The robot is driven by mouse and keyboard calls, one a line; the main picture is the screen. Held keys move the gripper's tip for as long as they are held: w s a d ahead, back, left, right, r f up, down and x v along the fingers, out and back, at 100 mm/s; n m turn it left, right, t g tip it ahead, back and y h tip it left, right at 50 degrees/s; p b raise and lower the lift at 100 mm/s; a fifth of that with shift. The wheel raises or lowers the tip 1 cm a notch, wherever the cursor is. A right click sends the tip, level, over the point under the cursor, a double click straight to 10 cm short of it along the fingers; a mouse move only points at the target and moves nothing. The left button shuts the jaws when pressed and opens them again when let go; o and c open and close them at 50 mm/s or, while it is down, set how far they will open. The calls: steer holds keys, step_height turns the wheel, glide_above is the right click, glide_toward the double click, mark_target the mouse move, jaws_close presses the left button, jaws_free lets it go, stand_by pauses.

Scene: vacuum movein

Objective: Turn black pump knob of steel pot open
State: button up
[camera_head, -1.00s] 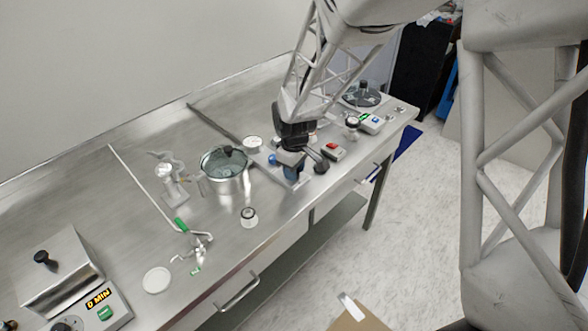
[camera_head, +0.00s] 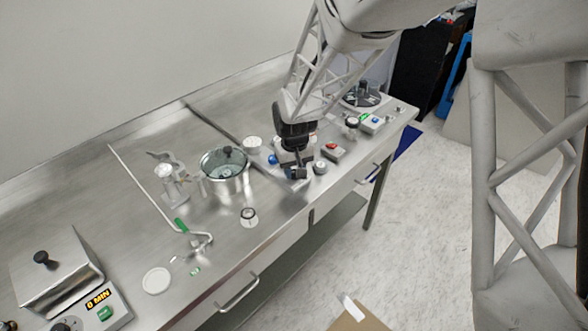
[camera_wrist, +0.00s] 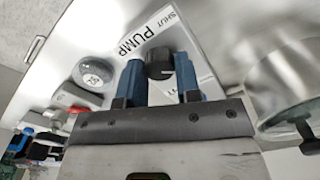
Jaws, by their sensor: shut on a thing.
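The steel pot (camera_head: 226,184) with a glass lid and black lid knob stands on the bench, left of my gripper (camera_head: 297,170). Its shiny side (camera_wrist: 275,65) fills the right of the wrist view. The black pump knob (camera_wrist: 158,62) sits on a light panel (camera_wrist: 185,30) marked "PUMP" and "SHUT". My gripper's two blue fingers (camera_wrist: 158,78) are on either side of this knob, shut on it. The knob's pointing direction and part of the panel's lettering are hidden by the fingers. In the head view my gripper and wrist hide the knob.
A round dial gauge (camera_wrist: 92,72) and a red-button box (camera_head: 333,151) are close to my gripper. A blue ball-like knob (camera_head: 273,159) is at its left. Glassware (camera_head: 172,182) stands left of the pot.

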steer(key=m, duration=0.5)
steer(key=shift+d+m, duration=0.1)
steer(key=shift+m, duration=0.2)
steer(key=m, duration=0.5)
stand_by(0.4)
steer(key=o, duration=0.9)
steer(key=shift+r, duration=3.95)
steer(key=shift+d, duration=0.1)
